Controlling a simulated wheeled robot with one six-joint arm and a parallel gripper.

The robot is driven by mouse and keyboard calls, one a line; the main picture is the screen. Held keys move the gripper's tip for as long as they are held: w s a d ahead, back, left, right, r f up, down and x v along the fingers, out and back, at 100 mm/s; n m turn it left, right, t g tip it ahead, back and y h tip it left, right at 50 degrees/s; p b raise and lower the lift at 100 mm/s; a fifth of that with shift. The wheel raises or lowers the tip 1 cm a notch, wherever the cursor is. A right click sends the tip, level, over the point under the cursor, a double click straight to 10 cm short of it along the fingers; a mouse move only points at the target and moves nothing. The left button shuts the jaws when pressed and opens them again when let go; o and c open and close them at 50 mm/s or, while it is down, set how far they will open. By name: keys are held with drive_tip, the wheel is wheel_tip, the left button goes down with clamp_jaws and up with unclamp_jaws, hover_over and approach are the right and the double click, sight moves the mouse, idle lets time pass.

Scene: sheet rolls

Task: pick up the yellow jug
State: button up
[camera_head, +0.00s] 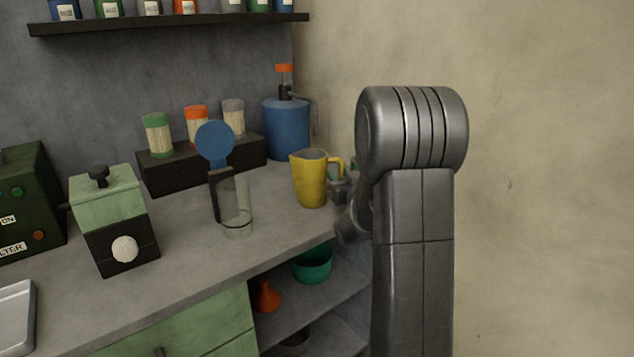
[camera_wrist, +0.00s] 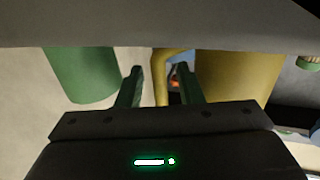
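The yellow jug (camera_head: 311,181) stands upright on the grey counter, near its front edge and the right wall. Its handle (camera_head: 337,166) points right, toward my arm. My gripper (camera_head: 343,188) is at the jug's right side, low by the handle and partly hidden behind my arm. In the wrist view, the gripper (camera_wrist: 162,88) is open. The jug's yellow body (camera_wrist: 238,75) lies to the right of the fingers, and its handle (camera_wrist: 159,75) shows between them, nearer the left finger. I cannot tell whether either finger touches it.
A clear container (camera_head: 237,215) with a blue disc (camera_head: 215,142) stands left of the jug. A blue pump bottle (camera_head: 286,130) stands behind. A green grinder-like box (camera_head: 112,220) is further left. A green bowl (camera_head: 313,264) and an orange funnel (camera_head: 266,296) sit on the shelf below.

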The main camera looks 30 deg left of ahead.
clamp_jaws()
drive_tip(key=shift+r, duration=0.15)
